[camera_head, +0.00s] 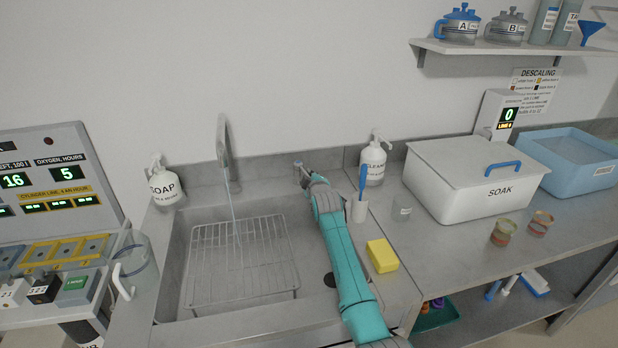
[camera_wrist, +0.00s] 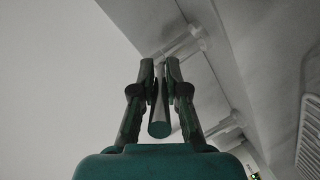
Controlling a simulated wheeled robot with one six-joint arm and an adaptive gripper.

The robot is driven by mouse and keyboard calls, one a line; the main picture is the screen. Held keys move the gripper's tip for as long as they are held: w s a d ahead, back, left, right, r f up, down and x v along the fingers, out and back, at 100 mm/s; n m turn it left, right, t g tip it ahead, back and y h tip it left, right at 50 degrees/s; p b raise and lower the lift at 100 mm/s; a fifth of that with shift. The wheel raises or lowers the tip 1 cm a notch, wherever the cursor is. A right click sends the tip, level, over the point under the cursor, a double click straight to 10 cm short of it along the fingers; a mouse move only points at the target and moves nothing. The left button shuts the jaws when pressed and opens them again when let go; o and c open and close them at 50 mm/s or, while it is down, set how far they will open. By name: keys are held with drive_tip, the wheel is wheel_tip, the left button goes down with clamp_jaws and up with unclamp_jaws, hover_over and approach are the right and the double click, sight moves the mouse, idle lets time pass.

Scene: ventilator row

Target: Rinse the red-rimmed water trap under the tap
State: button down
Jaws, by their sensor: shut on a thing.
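My gripper (camera_head: 303,175) is at the back right of the sink, shut on the tap's lever (camera_head: 298,164). In the wrist view, my gripper (camera_wrist: 160,75) has its fingers on either side of a grey rod with a round dark end (camera_wrist: 160,129). The tap (camera_head: 223,145) stands at the back of the sink, and a thin stream of water falls from its spout onto the wire rack. Two small cups with reddish bands, the left cup (camera_head: 503,232) and the right cup (camera_head: 541,223), stand on the right counter. I cannot tell which is the red-rimmed water trap.
A wire rack (camera_head: 243,262) lies in the sink. A soap bottle (camera_head: 165,182), a second pump bottle (camera_head: 373,163), a brush holder (camera_head: 359,211), a clear cup (camera_head: 402,209) and a yellow sponge (camera_head: 382,256) stand around it. The white SOAK bin (camera_head: 470,190) and blue tub (camera_head: 575,165) are right.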

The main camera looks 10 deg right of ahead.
drive_tip(key=shift+a+f, duration=0.1)
drive_tip(key=c, duration=1.2)
unclamp_jaws()
drive_tip(key=shift+v, duration=6)
drive_tip(key=o, duration=0.8)
